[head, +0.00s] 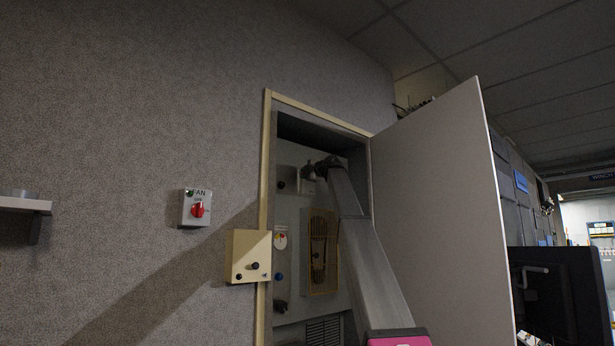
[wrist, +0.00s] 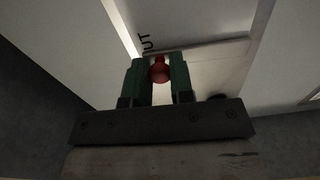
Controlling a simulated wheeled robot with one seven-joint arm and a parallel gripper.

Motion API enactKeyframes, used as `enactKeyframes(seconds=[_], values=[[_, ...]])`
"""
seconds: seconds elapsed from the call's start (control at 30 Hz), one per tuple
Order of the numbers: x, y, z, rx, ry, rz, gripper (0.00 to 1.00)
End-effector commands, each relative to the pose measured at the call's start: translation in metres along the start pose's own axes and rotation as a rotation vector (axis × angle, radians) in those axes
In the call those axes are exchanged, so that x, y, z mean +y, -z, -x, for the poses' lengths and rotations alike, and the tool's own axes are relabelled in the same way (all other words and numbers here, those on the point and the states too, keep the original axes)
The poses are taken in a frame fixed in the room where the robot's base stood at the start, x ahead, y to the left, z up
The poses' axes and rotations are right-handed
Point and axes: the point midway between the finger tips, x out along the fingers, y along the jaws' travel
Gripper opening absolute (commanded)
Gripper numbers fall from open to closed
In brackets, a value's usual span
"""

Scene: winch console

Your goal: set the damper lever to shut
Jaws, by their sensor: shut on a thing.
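In the wrist view the two green fingers of my gripper (wrist: 158,58) are closed around a red ball knob (wrist: 159,70), which I take to be the end of the damper lever. Dark letters reading "UT" (wrist: 147,42) show on the pale surface just above and left of the knob. In the head view my arm reaches into the open cabinet, with its end at a pale plate (head: 305,184) high on the back panel. My wrist and arm hide the knob and most of that plate there, so the lever's exact angle cannot be told.
The cabinet door (head: 440,200) stands open close to the right of my arm. A cream box (head: 241,243) juts from the left frame. A fan switch (head: 196,209) with a red knob is on the wall. A yellow-framed panel (head: 331,255) sits below the plate.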

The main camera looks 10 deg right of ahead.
Motion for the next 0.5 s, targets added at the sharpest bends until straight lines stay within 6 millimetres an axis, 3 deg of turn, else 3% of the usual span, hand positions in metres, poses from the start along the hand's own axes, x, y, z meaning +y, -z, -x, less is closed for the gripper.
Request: enactKeyframes(seconds=[0.5], values=[[-0.0013, 0.0065, 0.0006, 0.001, 0.002, 0.075, 0.00]])
